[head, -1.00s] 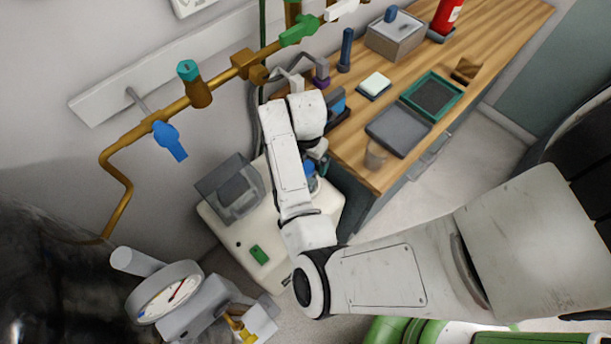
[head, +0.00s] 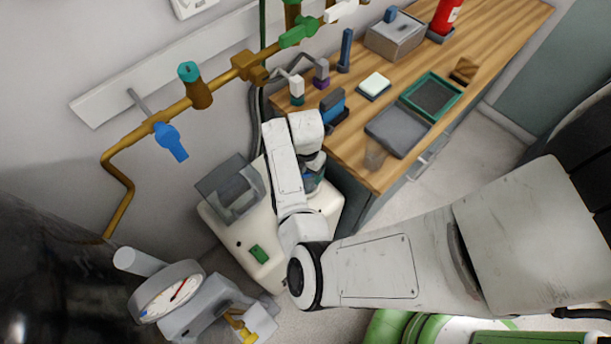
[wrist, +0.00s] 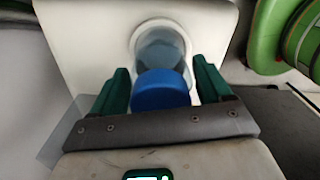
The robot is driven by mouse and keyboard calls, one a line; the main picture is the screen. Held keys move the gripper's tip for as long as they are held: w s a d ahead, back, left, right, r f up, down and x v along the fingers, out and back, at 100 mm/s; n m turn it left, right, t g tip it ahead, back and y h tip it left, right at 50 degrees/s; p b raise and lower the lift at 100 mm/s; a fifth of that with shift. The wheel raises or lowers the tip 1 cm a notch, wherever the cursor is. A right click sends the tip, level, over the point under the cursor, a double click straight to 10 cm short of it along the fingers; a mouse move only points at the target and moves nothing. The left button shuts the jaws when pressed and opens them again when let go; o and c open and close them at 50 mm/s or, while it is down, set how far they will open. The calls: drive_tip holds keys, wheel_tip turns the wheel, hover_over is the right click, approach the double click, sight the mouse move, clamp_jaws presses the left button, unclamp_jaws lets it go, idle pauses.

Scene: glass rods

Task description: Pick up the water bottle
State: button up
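The water bottle (wrist: 160,92), with a blue cap and a clear body, shows in the wrist view in front of a round recess in a cream machine (wrist: 75,40). My gripper (wrist: 161,74) has its two green fingers spread on either side of the cap and the upper body. Narrow gaps seem to show beside the cap, so it looks open; contact lower down cannot be made out. In the head view my gripper (head: 314,178) is over the right side of the cream machine (head: 258,222), and my arm hides most of the bottle.
A wooden counter (head: 340,145) with trays and boxes lies right of my gripper. Brass pipes (head: 220,82) with valves run along the wall. A pressure gauge (head: 168,295) stands lower left. A green cylinder (wrist: 268,38) is at the right of the wrist view.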

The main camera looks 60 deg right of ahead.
drive_tip(key=c, duration=0.9)
drive_tip(key=shift+o, duration=0.2)
drive_tip(key=shift+r, duration=0.15)
